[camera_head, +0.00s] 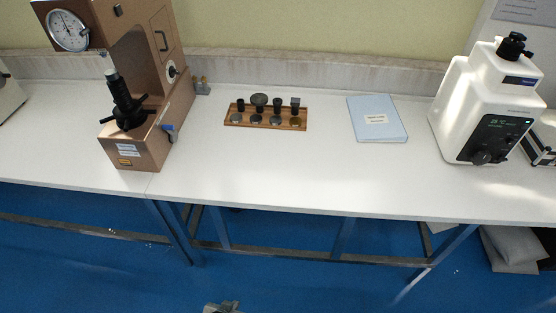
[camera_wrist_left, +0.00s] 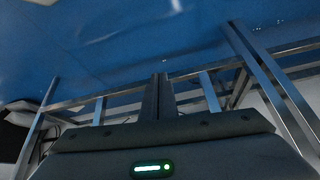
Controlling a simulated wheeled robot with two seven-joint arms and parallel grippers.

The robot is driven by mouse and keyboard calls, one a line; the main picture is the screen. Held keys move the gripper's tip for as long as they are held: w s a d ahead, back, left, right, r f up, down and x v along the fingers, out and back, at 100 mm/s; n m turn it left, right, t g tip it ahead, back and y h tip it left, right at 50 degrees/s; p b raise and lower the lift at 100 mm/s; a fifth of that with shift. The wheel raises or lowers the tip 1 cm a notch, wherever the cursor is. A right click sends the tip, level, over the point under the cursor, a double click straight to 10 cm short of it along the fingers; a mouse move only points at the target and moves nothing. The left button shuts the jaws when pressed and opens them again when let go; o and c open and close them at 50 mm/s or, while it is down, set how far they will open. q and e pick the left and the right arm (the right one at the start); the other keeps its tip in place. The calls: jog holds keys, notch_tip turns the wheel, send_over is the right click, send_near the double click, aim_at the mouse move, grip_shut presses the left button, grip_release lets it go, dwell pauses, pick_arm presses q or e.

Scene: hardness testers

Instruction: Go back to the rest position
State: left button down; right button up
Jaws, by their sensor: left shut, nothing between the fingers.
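My left gripper (camera_head: 222,307) shows only as a small grey part at the bottom edge of the head view, in front of and below the worktable (camera_head: 300,185). It is well away from everything on the table. In the left wrist view the dark fingers (camera_wrist_left: 160,78) are together with nothing between them, over the blue floor and the metal table frame. My right gripper is in neither view.
On the table stand a brown hardness tester (camera_head: 140,150) with a dial, a wooden rack (camera_head: 265,123) of small dark parts, a blue booklet (camera_head: 376,128) and a white tester (camera_head: 465,115). Metal table legs (camera_head: 178,235) stand beyond the gripper. Blue floor (camera_head: 100,270) lies open in front.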

pick_arm(q)
jog(key=shift+s+f, duration=0.15)
jog(key=shift+s, duration=0.1)
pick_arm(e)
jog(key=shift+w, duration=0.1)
pick_arm(q)
jog(key=s+a+f+g+b, duration=0.1)
jog(key=s+a+f+b, duration=0.2)
jog(key=s+f, duration=0.4)
jog(key=s+a+f+g+y+b, duration=0.1)
jog(key=s+a+f+g+b, duration=0.1)
jog(key=s+f, duration=0.6)
jog(key=s+a+f+g+b, duration=0.1)
jog(key=s+a+f+b, duration=0.3)
jog(key=s, duration=1.2)
notch_tip(320, 180, down, 3)
jog(key=shift+s+a+f+n+g+b, duration=0.2)
jog(key=shift+s+a+n+g+b, duration=0.15)
jog(key=shift+a, duration=0.3)
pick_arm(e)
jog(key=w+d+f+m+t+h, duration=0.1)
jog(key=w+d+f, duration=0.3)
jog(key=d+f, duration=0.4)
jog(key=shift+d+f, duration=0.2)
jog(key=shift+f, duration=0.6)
pick_arm(q)
jog(key=shift+w, duration=0.1)
